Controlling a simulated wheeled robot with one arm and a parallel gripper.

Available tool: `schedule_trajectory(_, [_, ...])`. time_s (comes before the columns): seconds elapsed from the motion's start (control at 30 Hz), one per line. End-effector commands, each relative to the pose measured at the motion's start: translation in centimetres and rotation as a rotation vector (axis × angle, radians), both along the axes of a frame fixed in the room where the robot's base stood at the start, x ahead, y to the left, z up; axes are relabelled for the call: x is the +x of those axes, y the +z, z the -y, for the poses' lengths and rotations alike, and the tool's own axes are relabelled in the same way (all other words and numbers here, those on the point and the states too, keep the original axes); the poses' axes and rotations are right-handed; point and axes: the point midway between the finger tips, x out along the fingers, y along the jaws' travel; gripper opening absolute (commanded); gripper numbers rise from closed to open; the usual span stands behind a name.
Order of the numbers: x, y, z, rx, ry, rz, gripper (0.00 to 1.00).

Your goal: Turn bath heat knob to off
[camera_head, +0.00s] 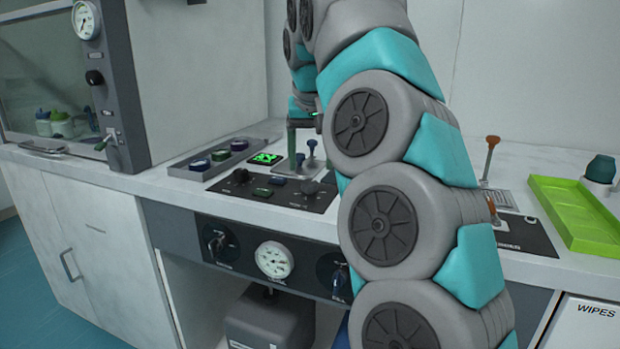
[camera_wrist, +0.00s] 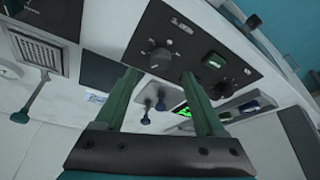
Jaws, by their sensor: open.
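A black control panel (camera_head: 275,192) lies on the bench top with two dark knobs, a left knob (camera_head: 240,176) and a right knob (camera_head: 309,188). Their labels are too small to read, so I cannot tell which is the bath heat knob. In the wrist view the panel (camera_wrist: 185,32) shows one knob with a scale (camera_wrist: 160,58) and another knob (camera_wrist: 224,89). My gripper (camera_wrist: 159,74) is open and empty. The scaled knob appears beyond the gap between its fingertips, with no visible contact.
Small levers (camera_head: 312,150) stand behind the panel near a lit green display (camera_head: 265,158). A tray of round items (camera_head: 210,160) lies left. A cabinet with a gauge (camera_head: 87,20) stands farther left. A green tray (camera_head: 575,212) and an orange-handled lever (camera_head: 491,150) are at right.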

Motion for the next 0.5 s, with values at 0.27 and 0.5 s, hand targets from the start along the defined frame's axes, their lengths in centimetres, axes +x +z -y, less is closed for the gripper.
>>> schedule_trajectory(0.27, [1.1, -3.0, -0.3, -0.004, 0.005, -0.004, 0.72])
schedule_trajectory(0.5, [1.9, -4.7, -0.3, -0.002, 0.001, -0.004, 0.72])
